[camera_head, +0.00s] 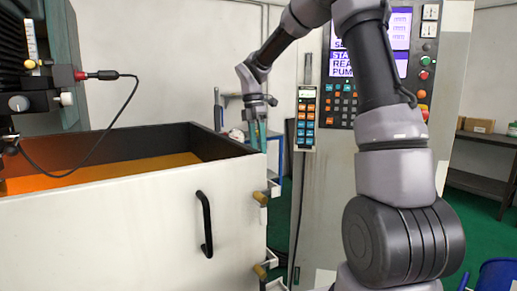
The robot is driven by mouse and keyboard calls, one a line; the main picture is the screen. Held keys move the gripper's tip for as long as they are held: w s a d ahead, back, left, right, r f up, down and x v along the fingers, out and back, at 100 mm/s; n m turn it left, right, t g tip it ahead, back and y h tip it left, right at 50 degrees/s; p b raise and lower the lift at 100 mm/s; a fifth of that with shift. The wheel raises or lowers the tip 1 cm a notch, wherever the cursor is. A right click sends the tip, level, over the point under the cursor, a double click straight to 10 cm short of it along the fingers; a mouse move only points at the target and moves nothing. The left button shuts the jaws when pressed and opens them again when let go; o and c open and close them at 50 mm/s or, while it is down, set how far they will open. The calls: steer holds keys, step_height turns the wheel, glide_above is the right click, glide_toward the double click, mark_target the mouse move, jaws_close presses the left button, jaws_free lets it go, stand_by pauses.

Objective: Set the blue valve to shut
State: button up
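My gripper (258,133) points down at the end of my arm, beyond the far right corner of the white machine tank. Narrow teal strips show at its lower end, but they are too small to tell whether they are its fingers or something behind them. I cannot make out a blue valve for certain in this view. Two brass-coloured fittings, an upper one (261,198) and a lower one (261,270), stick out at the tank's right edge, below my gripper. Whether either belongs to the valve cannot be told.
The white tank (120,225) with a black handle (206,224) fills the left. A control panel (341,95) with lit screens and buttons stands behind my arm. A small keypad (306,118) hangs beside it. Green floor shows between.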

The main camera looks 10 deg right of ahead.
steer(key=shift+s+f, duration=0.1)
steer(key=shift+f, duration=0.25)
jaws_close()
